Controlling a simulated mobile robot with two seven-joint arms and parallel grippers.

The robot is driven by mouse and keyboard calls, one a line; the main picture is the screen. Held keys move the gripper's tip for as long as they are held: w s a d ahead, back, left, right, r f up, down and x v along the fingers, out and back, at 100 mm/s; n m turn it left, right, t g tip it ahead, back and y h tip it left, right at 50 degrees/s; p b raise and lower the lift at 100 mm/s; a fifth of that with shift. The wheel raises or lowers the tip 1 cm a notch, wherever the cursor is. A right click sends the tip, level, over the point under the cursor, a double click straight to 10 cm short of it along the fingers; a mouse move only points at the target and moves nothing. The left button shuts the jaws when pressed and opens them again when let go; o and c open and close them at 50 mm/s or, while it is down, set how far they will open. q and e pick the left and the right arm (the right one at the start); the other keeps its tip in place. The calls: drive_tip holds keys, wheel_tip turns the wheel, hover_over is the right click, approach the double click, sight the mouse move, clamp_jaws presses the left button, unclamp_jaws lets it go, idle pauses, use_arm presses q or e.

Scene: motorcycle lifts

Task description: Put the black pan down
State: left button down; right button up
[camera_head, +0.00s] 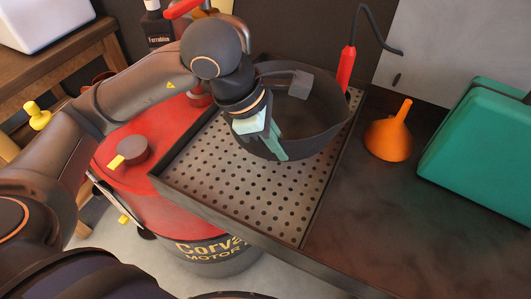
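The black pan (318,125) is a deep, round, dark vessel, seen from above over the back part of the perforated tray (240,187). My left gripper (272,145) comes in from the left at the pan's near left side. Its pale teal fingers lie at the pan's wall and appear shut on it. The gripper and wrist hide the pan's left rim. I cannot tell whether the pan's base touches the tray or is slightly above it. My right gripper is not in view.
A red drum (150,180) stands at the left of the tray. An orange funnel (388,137) and a green case (485,150) are on the dark bench (400,220) at the right. A red-handled tool (346,68) stands behind the pan. The tray's front part is clear.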

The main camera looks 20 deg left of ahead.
use_arm(q)
drive_tip(key=a+f, duration=0.1)
drive_tip(key=w+a+f, duration=0.1)
drive_tip(key=a+f, duration=0.1)
drive_tip(key=f, duration=0.1)
drive_tip(key=shift+w+f, duration=0.1)
drive_tip(key=shift+w, duration=0.2)
drive_tip(key=f, duration=0.1)
drive_tip(key=f+p, duration=0.1)
drive_tip(key=f, duration=0.1)
drive_tip(key=shift+w+a, duration=0.1)
drive_tip(key=shift+a, duration=0.25)
drive_tip(key=shift+f, duration=0.5)
drive_tip(key=shift+f, duration=0.1)
drive_tip(key=shift+f+b, duration=0.1)
drive_tip(key=shift+b, duration=0.2)
drive_tip(key=c, duration=1.1)
unclamp_jaws()
drive_tip(key=shift+o, duration=0.2)
drive_tip(key=v, duration=1.2)
drive_tip(key=shift+r, duration=0.25)
drive_tip(key=shift+d, duration=0.1)
